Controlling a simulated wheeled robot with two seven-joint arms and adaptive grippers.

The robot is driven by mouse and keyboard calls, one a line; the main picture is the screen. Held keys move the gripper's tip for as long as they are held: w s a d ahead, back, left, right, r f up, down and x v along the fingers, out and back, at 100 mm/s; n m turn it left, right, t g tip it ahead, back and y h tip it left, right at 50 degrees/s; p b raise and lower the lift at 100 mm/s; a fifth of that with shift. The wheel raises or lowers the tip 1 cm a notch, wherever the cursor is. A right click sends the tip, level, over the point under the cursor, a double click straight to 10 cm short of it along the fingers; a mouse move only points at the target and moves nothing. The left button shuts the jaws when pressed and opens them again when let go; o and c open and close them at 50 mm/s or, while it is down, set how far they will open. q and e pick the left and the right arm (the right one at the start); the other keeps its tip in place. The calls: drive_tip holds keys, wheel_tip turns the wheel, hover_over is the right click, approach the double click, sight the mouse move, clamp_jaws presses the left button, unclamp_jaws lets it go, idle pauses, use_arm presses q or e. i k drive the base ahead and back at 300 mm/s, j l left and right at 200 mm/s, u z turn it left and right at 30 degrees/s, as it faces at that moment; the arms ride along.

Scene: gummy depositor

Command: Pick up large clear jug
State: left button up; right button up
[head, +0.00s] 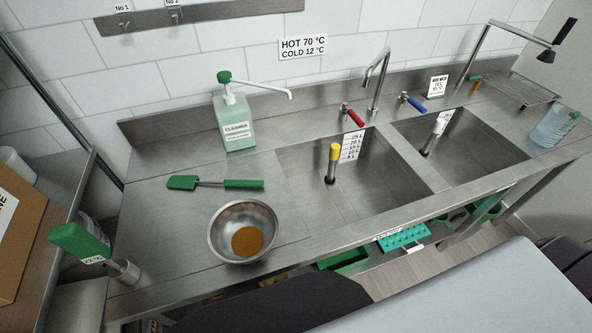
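A clear, faintly bluish jug (551,128) stands at the far right end of the steel sink counter, right of the right-hand basin. Something small and green shows at its upper right side; I cannot tell whether it is part of the jug. Neither of my grippers is in view, and nothing is seen touching the jug.
The counter holds a cleaner pump bottle (234,118), a green spatula (240,184) and a steel bowl (226,222) with orange-brown contents. Two basins have a yellow-topped (334,152) and a white-topped standpipe (439,126). A wire rack (520,88) lies behind the jug.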

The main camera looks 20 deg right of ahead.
sight(560, 120)
drive_tip(key=k+l+z, duration=0.2)
drive_tip(key=z, duration=0.3)
drive_tip(key=k+l+z, duration=0.1)
drive_tip(key=l+z, duration=0.2)
drive_tip(key=z, duration=0.2)
drive_tip(key=k+l+z, duration=0.1)
drive_tip(key=l+z, duration=0.2)
drive_tip(key=z, duration=0.2)
drive_tip(key=l+z, duration=0.35)
drive_tip(key=z, duration=0.15)
